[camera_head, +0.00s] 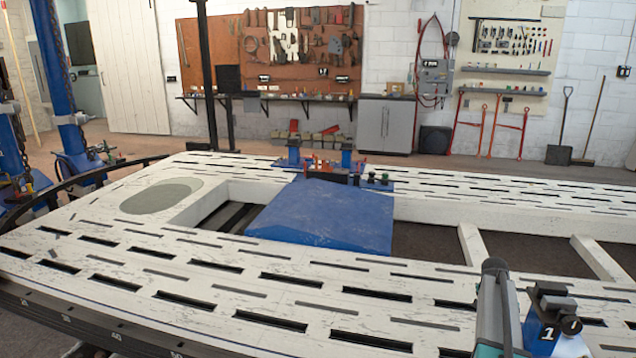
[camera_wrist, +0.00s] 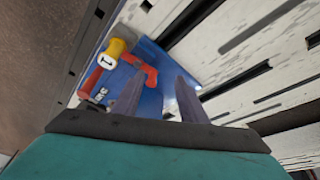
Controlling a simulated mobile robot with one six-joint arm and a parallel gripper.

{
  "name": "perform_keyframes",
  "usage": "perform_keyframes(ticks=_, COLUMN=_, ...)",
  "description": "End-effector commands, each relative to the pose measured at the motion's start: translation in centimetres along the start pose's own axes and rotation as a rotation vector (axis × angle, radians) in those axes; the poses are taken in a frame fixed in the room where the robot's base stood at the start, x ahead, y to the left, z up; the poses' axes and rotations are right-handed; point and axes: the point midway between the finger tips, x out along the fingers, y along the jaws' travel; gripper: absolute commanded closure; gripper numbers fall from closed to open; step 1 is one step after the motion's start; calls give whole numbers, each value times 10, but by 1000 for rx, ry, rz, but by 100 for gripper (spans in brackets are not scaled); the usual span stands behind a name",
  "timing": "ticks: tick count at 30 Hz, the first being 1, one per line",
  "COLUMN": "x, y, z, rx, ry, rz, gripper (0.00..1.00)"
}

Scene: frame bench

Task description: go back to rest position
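My gripper (camera_wrist: 160,88) shows in the wrist view with its two grey fingers spread apart and nothing between their tips. Its teal body fills the bottom of that view. Beyond the fingers are a blue block (camera_wrist: 150,58), red parts (camera_wrist: 146,72) and a yellow cap marked 1 (camera_wrist: 110,56); I cannot tell how far off they are. In the head view my grey and teal arm (camera_head: 495,315) shows at the lower right; the fingers cannot be made out there.
A white slotted frame bench (camera_head: 130,250) fills the foreground, with open gaps. A blue sloped panel (camera_head: 320,218) lies across it. Blue clamps and small tools (camera_head: 345,172) stand behind it. A blue fixture marked 1 (camera_head: 543,330) is right beside my arm.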

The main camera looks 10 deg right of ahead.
Motion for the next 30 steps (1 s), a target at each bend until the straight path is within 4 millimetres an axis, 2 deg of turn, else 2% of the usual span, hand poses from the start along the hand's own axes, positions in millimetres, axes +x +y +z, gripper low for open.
perform_keyframes(ticks=1, x=3, y=-2, z=22, rx=-36, ry=-18, rz=2, gripper=61)
perform_keyframes(ticks=7, x=22, y=-11, z=111, rx=-203, ry=-94, rz=8, gripper=61)
perform_keyframes(ticks=14, x=38, y=-6, z=214, rx=-400, ry=-182, rz=14, gripper=61)
perform_keyframes(ticks=18, x=44, y=4, z=272, rx=-514, ry=-233, rz=18, gripper=61)
perform_keyframes(ticks=23, x=48, y=22, z=334, rx=-641, ry=-291, rz=23, gripper=61)
perform_keyframes(ticks=30, x=46, y=61, z=423, rx=-833, ry=-380, rz=30, gripper=61)
